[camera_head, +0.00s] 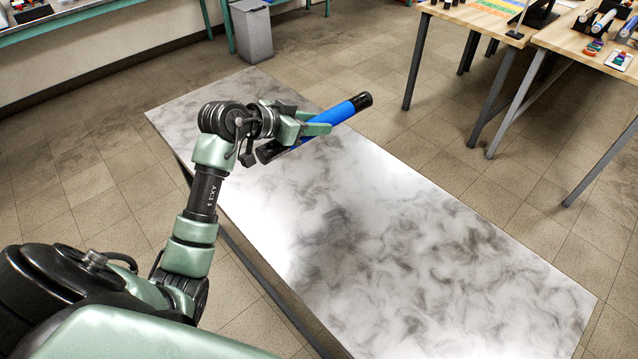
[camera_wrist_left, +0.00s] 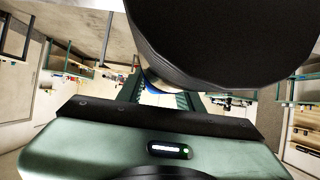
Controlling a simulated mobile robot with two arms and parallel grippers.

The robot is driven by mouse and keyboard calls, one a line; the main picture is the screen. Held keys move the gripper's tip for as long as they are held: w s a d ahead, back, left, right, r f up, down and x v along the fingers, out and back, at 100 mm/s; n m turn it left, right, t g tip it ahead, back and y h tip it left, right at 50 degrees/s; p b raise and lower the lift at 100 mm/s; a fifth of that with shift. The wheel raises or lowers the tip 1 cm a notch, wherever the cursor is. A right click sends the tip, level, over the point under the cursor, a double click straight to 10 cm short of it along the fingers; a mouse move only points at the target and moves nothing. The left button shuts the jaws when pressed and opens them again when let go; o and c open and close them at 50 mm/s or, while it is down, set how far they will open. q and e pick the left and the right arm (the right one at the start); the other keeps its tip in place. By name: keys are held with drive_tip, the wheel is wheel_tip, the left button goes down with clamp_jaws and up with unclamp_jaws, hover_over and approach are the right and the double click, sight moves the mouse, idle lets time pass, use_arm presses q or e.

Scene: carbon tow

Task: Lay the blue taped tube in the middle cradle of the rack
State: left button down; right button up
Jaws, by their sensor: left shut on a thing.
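The blue taped tube (camera_head: 335,115) has black ends and a blue middle. My left gripper (camera_head: 305,130) is shut on it and holds it above the near table, tilted up toward the right in the head view. In the left wrist view a large dark tube end (camera_wrist_left: 225,40) fills the upper part, close to the camera, and hides much of the fingers (camera_wrist_left: 160,98). A rack holding tubes (camera_head: 600,18) stands on the wooden table at the top right, far from my left gripper; its cradles are too small to tell apart. My right gripper is not in view.
The marbled white and grey table (camera_head: 400,240) in front of me is bare. A wooden table (camera_head: 570,40) at the back right carries small colourful items (camera_head: 594,47) and a white tray (camera_head: 619,60). A grey bin (camera_head: 252,30) stands at the back. Open floor lies between the tables.

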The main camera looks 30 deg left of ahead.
use_arm(q)
drive_tip(key=shift+w+a, duration=0.15)
drive_tip(key=shift+w, duration=0.05)
hover_over(315, 187)
wheel_tip(315, 187, down, 15)
drive_tip(key=shift+f+b, duration=0.2)
drive_tip(key=shift+b, duration=0.25)
wheel_tip(315, 187, down, 4)
drive_tip(key=shift+f+b, duration=0.15)
drive_tip(key=shift+b, duration=0.3)
drive_tip(key=c, duration=0.9)
unclamp_jaws()
drive_tip(key=shift+f, duration=0.1)
